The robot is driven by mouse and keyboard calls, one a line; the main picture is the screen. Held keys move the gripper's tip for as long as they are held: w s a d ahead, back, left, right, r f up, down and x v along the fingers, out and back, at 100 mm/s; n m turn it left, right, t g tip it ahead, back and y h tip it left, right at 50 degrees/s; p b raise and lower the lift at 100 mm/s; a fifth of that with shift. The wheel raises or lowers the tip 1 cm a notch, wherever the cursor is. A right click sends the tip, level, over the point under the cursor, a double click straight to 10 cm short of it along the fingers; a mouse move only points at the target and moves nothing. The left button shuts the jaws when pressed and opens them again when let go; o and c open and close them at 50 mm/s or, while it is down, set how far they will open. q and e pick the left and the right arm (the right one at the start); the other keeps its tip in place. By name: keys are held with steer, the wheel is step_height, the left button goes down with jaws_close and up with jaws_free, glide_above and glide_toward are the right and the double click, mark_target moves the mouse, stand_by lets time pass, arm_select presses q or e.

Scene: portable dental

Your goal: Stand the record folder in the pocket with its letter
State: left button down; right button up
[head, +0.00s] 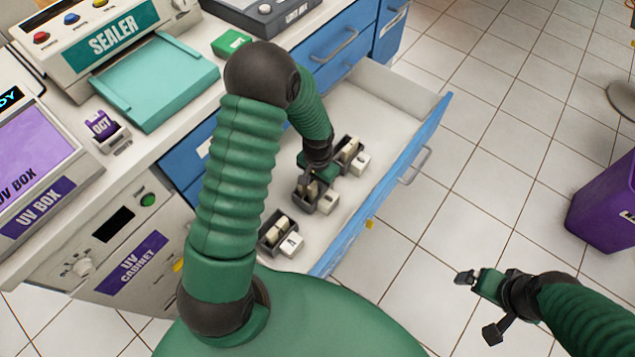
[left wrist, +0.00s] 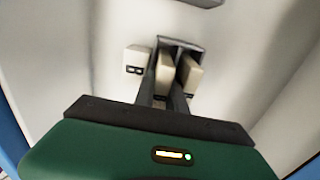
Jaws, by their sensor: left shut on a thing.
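My left gripper (head: 308,184) reaches down into the open drawer at its middle pocket. In the left wrist view its dark fingers (left wrist: 163,97) are shut on a cream record folder (left wrist: 164,70). A second cream folder (left wrist: 189,72) stands just right of it. The grey pocket (left wrist: 180,43) is around or behind them; I cannot tell how deep the held folder sits. A white letter block (left wrist: 136,60) is beside the pocket. In the head view, similar pockets stand nearer (head: 268,239) and farther (head: 340,157), each with cream folders and a letter block. My right gripper (head: 478,305) is open and empty.
The blue drawer (head: 371,110) is pulled out from the counter, with free floor inside it. A purple OCT holder (head: 103,128), the sealer (head: 102,38) and the UV box (head: 35,165) stand on the counter. A purple bin (head: 605,205) stands at the right.

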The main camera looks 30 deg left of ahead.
arm_select(q)
steer(key=shift+f, duration=0.15)
steer(key=shift+p, duration=0.4)
stand_by(0.4)
stand_by(0.6)
steer(key=shift+f, duration=0.1)
steer(key=c, duration=1.3)
jaws_free()
steer(key=shift+s, duration=0.1)
step_height(320, 180, up, 17)
steer(key=p, duration=0.6)
steer(key=shift+a+f, duration=0.1)
